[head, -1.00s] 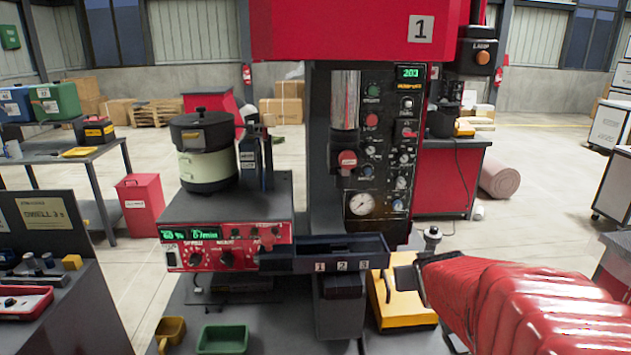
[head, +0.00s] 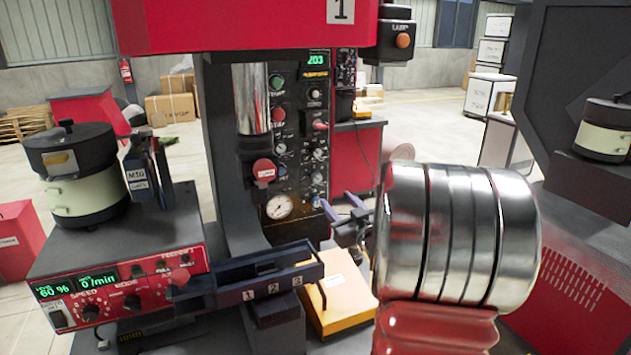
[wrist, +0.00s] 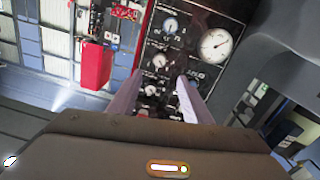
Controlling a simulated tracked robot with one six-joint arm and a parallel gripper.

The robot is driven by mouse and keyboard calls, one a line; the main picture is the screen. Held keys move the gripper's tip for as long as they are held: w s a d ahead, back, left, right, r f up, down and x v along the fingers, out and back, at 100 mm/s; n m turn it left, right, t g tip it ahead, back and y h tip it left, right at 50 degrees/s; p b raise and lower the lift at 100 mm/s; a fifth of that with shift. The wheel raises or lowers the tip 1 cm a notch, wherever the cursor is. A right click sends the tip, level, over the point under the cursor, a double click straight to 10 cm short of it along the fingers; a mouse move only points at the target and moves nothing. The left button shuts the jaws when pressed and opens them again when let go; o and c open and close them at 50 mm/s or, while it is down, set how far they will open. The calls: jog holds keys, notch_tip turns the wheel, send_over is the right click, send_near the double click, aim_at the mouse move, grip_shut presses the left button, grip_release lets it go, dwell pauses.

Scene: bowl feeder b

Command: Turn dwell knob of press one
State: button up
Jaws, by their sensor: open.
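Press one (head: 225,150), marked "1", stands in the middle of the head view with a dark control panel (head: 299,160) on its front. The panel carries several small knobs (head: 319,155) and a round gauge (head: 279,207). The knob labels are too small to read, so I cannot tell which is the dwell knob. My gripper (head: 338,202) is open and empty near the panel's lower right. In the wrist view, its fingers (wrist: 160,82) point at the panel. A knob (wrist: 160,60) shows just beyond the fingertips, and another knob (wrist: 152,90) between the fingers.
A grey tray (head: 265,275) numbered 1, 2, 3 juts out below the panel, with a yellow box (head: 345,295) beside it. A red feeder control box (head: 120,285) under a bowl (head: 78,180) is at left. A dark machine (head: 585,70) stands at right.

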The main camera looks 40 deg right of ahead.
aim_at(317, 180)
jog(key=x, duration=1.4)
jog(key=shift+c, duration=0.3)
jog(key=c, duration=1)
